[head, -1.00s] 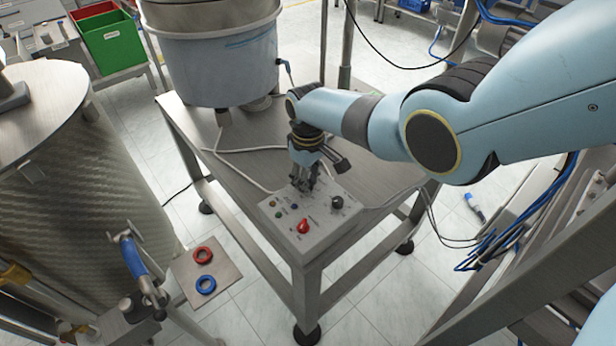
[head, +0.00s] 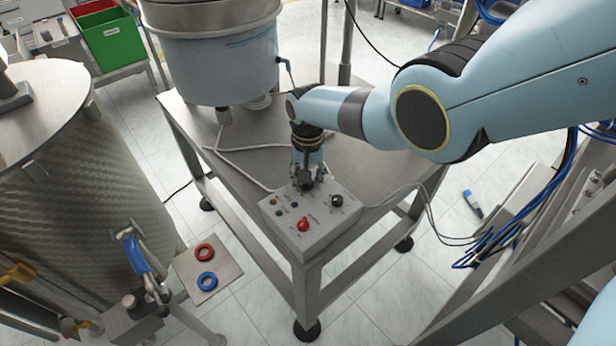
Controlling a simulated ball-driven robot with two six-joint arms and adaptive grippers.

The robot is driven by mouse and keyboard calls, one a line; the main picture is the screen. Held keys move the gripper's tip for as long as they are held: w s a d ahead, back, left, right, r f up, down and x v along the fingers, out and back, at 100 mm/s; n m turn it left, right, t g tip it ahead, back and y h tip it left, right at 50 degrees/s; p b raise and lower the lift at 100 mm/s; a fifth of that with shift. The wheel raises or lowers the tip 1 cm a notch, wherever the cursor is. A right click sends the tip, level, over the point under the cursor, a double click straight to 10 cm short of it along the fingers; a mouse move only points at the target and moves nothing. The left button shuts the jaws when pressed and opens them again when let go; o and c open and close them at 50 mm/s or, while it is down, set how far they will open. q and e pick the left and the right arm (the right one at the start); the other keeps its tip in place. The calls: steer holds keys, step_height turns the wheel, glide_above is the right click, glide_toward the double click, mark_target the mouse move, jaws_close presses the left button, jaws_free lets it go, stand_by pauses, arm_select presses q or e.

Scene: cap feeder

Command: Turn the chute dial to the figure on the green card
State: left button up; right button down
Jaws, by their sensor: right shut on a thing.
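A grey control box (head: 322,236) sits on the near corner of the steel table. It carries a red knob (head: 303,224), a black knob (head: 337,200) and several small round buttons. My right gripper (head: 307,184) points down at the box's back edge and is shut on a small dark part there, apparently the chute dial. The fingers hide most of that part, so its setting cannot be read. The printed marks on the box are too small to read. I see no green card. My left gripper is not in view.
A large grey-blue feeder bowl (head: 220,70) stands at the back of the steel table (head: 365,176). Cables lie on the table and hang off its right side. A red ring (head: 204,252) and a blue ring (head: 206,280) lie on a plate at left, beside a big metal drum (head: 75,175).

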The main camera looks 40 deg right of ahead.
steer(key=shift+m, duration=0.6)
steer(key=c, duration=1.1)
jaws_free()
steer(key=shift+r, duration=0.1)
steer(key=shift+w+r, duration=0.1)
steer(key=shift+r, duration=0.45)
step_height(320, 180, up, 11)
steer(key=shift+f, duration=0.15)
